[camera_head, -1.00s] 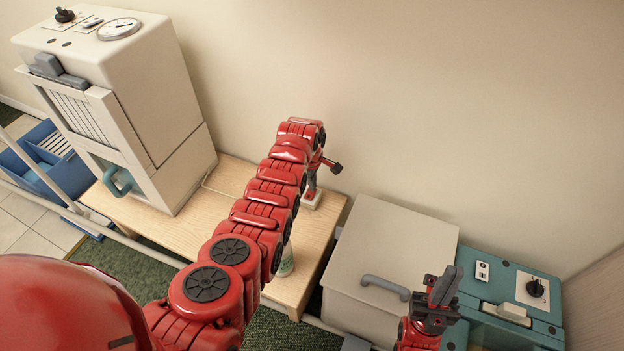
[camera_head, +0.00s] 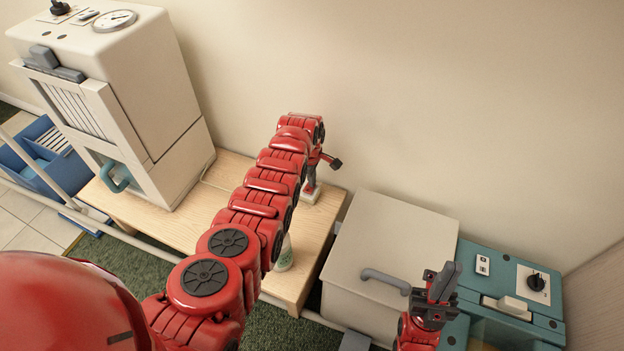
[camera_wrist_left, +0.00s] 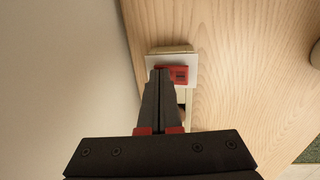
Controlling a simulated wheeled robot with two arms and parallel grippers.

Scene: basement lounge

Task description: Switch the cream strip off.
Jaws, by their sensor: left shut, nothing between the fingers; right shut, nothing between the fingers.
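The cream strip (camera_head: 313,197) lies on the wooden table, mostly hidden behind my left arm in the head view. In the left wrist view the strip (camera_wrist_left: 192,66) shows a red rocker switch (camera_wrist_left: 181,74) in a pale plate; the rest runs back under my fingers. My left gripper (camera_head: 310,188) points down at the strip, shut and empty. In the wrist view its fingertips (camera_wrist_left: 160,72) overlap the left end of the red switch; I cannot tell whether they touch it. My right gripper (camera_head: 445,275) is shut and empty, held up at the right near the teal unit.
The wooden table (camera_head: 228,175) carries a large cream machine (camera_head: 125,85) at its left and a small pale bottle (camera_head: 286,258) near its front. A pale chest (camera_head: 395,235) and a teal unit (camera_head: 510,270) stand to the right. The wall is close behind.

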